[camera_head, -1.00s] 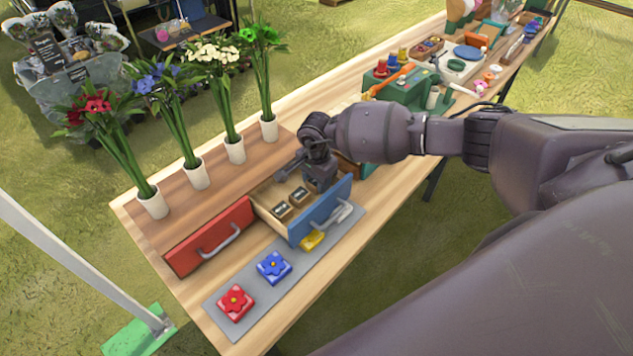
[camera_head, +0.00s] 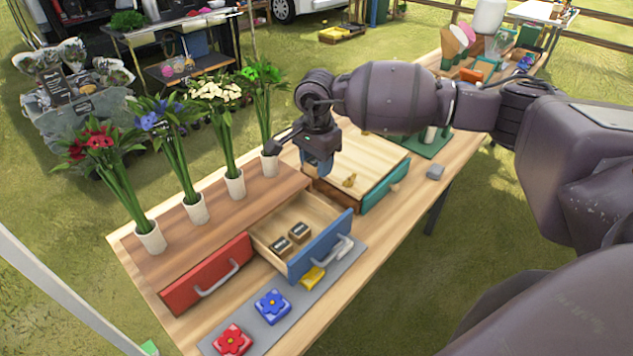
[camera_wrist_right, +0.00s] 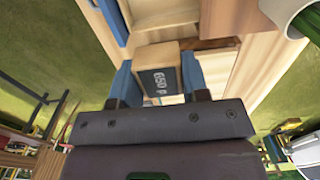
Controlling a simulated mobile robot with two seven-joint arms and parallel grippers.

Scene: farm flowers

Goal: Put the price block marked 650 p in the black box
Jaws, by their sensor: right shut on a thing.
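The price block marked 650 p (camera_wrist_right: 157,77) is between the blue fingertips of my right gripper (camera_wrist_right: 158,85) in the right wrist view, its dark label toward the camera. In the head view my right gripper (camera_head: 316,160) hangs above the table behind the open drawer, clear of it; the block is hard to make out there. Two other price blocks with dark labels, one nearer (camera_head: 280,246) and one farther (camera_head: 299,232), lie in the open blue-fronted drawer (camera_head: 322,247). I cannot make out a black box for certain. My left gripper is not in view.
The red drawer (camera_head: 208,274) is shut. White vases (camera_head: 234,183) with flowers stand along the back. A grey mat (camera_head: 258,336) with red, blue and yellow flower blocks lies in front.

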